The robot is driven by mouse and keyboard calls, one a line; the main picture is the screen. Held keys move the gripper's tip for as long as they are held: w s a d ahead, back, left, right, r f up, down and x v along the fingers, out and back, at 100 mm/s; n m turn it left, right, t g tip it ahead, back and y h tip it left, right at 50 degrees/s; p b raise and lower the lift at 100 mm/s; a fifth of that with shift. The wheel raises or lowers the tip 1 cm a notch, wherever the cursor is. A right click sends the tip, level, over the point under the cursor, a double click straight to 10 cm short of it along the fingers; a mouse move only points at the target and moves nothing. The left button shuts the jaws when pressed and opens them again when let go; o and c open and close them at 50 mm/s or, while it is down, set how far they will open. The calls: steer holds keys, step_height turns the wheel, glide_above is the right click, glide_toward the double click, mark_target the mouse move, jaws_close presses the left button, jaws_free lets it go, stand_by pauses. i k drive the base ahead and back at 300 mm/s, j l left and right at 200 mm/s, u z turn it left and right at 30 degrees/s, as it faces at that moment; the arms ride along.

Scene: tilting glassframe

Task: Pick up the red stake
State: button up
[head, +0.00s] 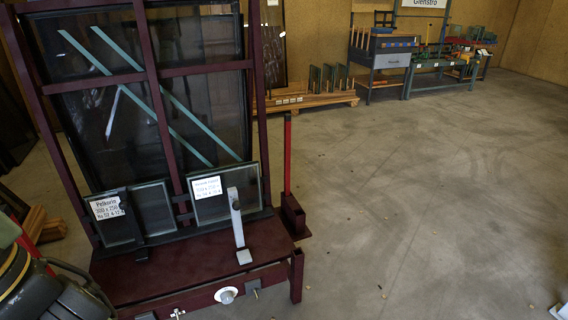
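A bright red upright stake (287,153) stands just right of the dark red frame (262,130) in the head view. It is thin, has a dark top end, and its lower end goes down behind or into a dark red bracket (292,214); I cannot tell which. Another narrow bright red piece (34,248) shows at the lower left, partly hidden behind my arm. Rounded dark grey and green arm parts of mine fill the lower left corner. My gripper's fingers are not in view.
The dark red frame's base shelf (190,262) holds small framed glass panes (226,194) and a grey metal bracket (238,228). A wooden pallet with glass panes (318,98) and workbenches (380,60) stand along the back. The concrete floor (420,190) on the right is mostly clear.

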mark_target(288, 116)
steer(key=i+l+u, duration=0.15)
steer(key=i+l, duration=0.2)
steer(key=i+l+u, duration=0.15)
steer(key=i+l, duration=0.2)
steer(key=i+l+u, duration=0.15)
steer(key=i+l, duration=0.2)
steer(key=i+l+u, duration=0.15)
steer(key=i+l, duration=0.15)
steer(key=l, duration=0.25)
steer(key=i+l+u, duration=0.1)
steer(key=i+l, duration=0.15)
steer(key=l, duration=0.25)
steer(key=i+l+u, duration=0.25)
steer(key=i+l, duration=0.6)
steer(key=i, duration=0.05)
